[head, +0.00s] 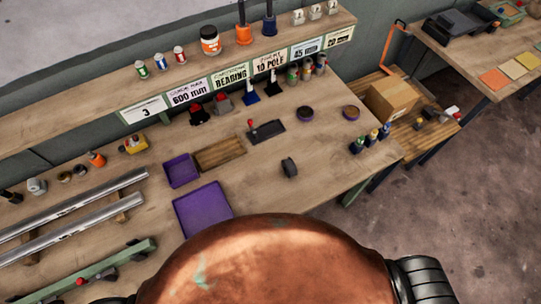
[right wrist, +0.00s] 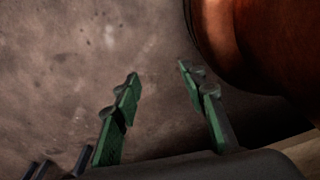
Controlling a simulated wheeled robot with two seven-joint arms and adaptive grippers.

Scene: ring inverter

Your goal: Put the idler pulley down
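A small dark round part (head: 289,167), which may be the idler pulley, stands on its edge on the wooden bench (head: 255,195) in the head view. It looks apart from everything around it, with no gripper near it. Two dark discs with coloured centres, one purplish (head: 305,113) and one brownish (head: 351,112), lie flat farther back. My right gripper (right wrist: 157,82) shows in the right wrist view. Its two green fingers are spread wide with nothing between them, over bare concrete floor. My left gripper is in neither view, so anything it holds is hidden.
A large purple tray (head: 203,210), a small purple tray (head: 182,171) and a wooden tray (head: 220,153) lie left of the dark part. Metal rails (head: 75,220) lie at the left. Small bottles (head: 370,138) stand near the right edge. Bench around the dark part is clear.

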